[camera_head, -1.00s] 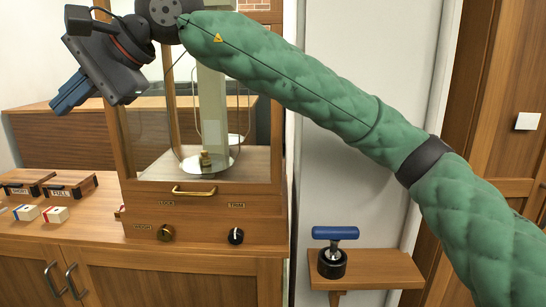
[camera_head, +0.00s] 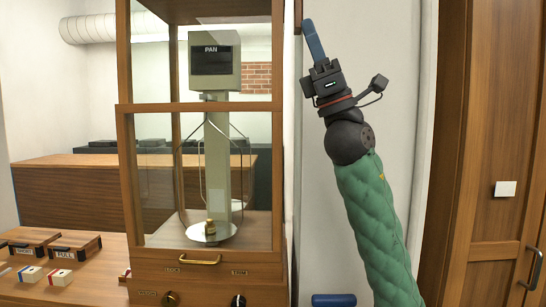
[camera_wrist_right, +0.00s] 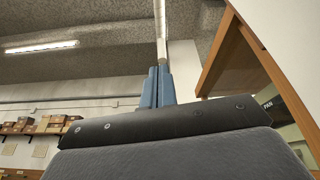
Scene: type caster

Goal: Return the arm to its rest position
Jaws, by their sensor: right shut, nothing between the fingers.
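My right arm, in a green quilted sleeve, rises from the lower right in the head view. My right gripper (camera_head: 313,40) points up, beside the right side of the wooden glass-fronted cabinet (camera_head: 201,107). Its blue fingers are shut and empty. In the right wrist view the blue fingers (camera_wrist_right: 157,86) stand together, pointing at the ceiling, with a wooden edge of the cabinet (camera_wrist_right: 225,55) to their right. My left gripper is not in view.
Inside the cabinet a small brass weight (camera_head: 210,229) sits on a round pan under the PAN display (camera_head: 212,54). Labelled boxes (camera_head: 75,245) and small white blocks (camera_head: 60,277) lie at lower left. A blue handle (camera_head: 334,300) shows at the bottom. A wooden door (camera_head: 495,150) stands at right.

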